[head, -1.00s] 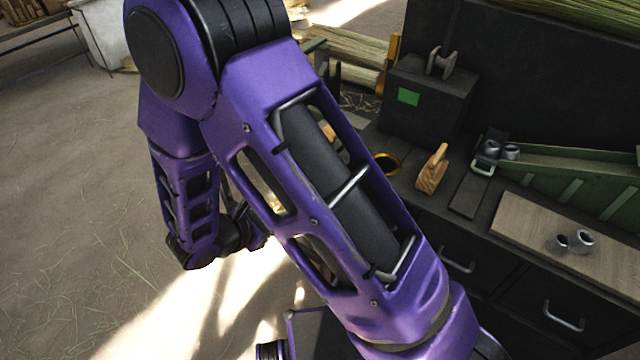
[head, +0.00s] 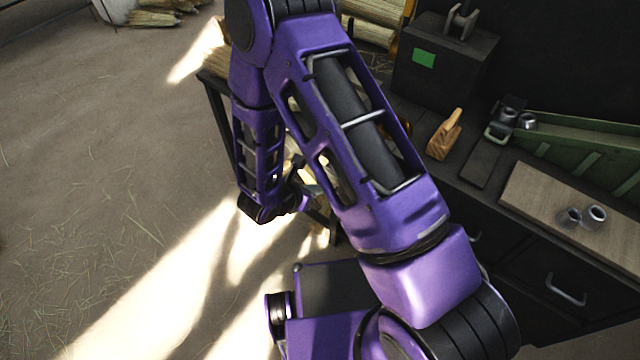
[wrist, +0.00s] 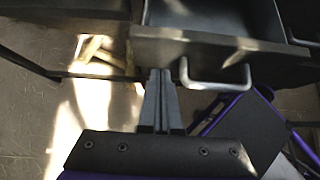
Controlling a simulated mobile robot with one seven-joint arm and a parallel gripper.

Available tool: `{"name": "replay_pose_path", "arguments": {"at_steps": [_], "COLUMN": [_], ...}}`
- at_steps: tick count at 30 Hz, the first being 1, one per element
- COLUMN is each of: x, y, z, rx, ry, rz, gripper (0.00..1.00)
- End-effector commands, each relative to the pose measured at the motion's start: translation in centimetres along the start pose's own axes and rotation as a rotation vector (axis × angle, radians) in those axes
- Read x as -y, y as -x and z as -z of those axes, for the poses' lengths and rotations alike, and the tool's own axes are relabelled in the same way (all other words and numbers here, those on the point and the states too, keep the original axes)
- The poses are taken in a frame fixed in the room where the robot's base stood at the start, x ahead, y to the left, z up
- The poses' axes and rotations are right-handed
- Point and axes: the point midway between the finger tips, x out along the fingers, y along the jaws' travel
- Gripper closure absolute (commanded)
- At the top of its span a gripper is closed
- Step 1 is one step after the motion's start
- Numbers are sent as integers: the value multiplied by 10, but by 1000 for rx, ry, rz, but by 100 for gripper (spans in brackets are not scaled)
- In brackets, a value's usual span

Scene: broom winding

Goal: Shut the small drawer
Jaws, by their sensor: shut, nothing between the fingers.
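The small drawer (wrist: 195,50) stands pulled out in the wrist view, with its dark inside showing behind the front board. Its metal handle (wrist: 215,84) sticks out from that front. My gripper (wrist: 160,73) is shut and empty. Its fingertips are at the drawer front, just left of the handle; I cannot tell whether they touch it.
Another drawer handle (wrist: 302,38) shows to the right in the wrist view. In the head view, a closed drawer (head: 548,283) is at the lower right. The bench top holds a wooden board (head: 545,200) with metal pieces, a wooden block (head: 442,138) and a green tray (head: 580,155). Floor at left is open.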

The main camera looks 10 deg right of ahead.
Motion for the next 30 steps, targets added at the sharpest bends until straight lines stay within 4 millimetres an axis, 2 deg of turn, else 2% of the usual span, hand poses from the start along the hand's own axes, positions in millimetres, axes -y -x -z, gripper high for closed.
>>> {"name": "replay_pose_path", "arguments": {"at_steps": [6,20,26,30], "x": [0,0,1,1], "y": [-11,-17,-44,-70], "z": [-10,-14,-34,-58], "rx": [0,2,3,4], "ry": [0,-1,-5,-6], "rz": [1,2,2,2], "gripper": [100,100,100,100]}}
